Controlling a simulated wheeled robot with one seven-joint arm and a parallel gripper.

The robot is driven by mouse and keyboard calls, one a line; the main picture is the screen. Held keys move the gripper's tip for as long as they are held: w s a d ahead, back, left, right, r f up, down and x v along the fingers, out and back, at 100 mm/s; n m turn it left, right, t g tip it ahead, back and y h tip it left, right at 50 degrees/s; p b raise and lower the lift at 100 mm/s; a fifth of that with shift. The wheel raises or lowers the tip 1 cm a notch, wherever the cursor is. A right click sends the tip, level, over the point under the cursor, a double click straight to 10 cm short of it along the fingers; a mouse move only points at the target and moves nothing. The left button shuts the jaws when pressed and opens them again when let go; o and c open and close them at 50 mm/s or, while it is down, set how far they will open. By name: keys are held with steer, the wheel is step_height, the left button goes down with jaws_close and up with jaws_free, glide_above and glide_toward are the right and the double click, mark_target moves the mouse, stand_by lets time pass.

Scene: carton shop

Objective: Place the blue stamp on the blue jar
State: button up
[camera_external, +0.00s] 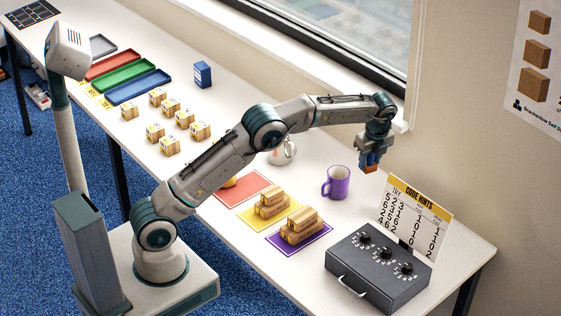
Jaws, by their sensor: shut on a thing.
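My gripper (369,163) hangs above the right part of the table, up and to the right of the purple mug in the picture. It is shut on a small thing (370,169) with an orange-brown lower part. Blue shows just above that part, but I cannot tell how much of it is finger and how much is held thing. It may be the blue stamp. I can make out no blue jar. A blue box with a white label (202,74) stands at the back, far from my gripper.
The purple mug (337,184) and a shiny mug-like vessel (283,151) stand near my arm. A dark dial box (378,266) and code sign (416,220) are at right. Cartons sit on yellow (269,222) and purple (301,250) mats. Coloured trays (137,86) lie far left.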

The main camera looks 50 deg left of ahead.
steer(key=w+d+m+t+h+p, duration=0.1)
steer(key=w+d+m+p, duration=0.2)
steer(key=w+m, duration=0.5)
steer(key=f+m, duration=0.1)
steer(key=m, duration=0.1)
steer(key=d+f+m, duration=0.1)
steer(key=f+m, duration=0.1)
steer(key=w+f+m+h, duration=0.1)
steer(key=f+m, duration=0.1)
steer(key=shift+d+f+m+t, duration=0.1)
steer(key=shift+d+m+t, duration=0.3)
steer(key=shift+s+p+x, duration=0.2)
steer(key=shift+p+x, duration=0.2)
steer(key=shift+x, duration=0.75)
steer(key=shift+s+p+x, duration=0.2)
steer(key=shift+p+x, duration=0.15)
steer(key=shift+x, duration=0.8)
steer(key=shift+f, duration=0.2)
steer(key=o, duration=1)
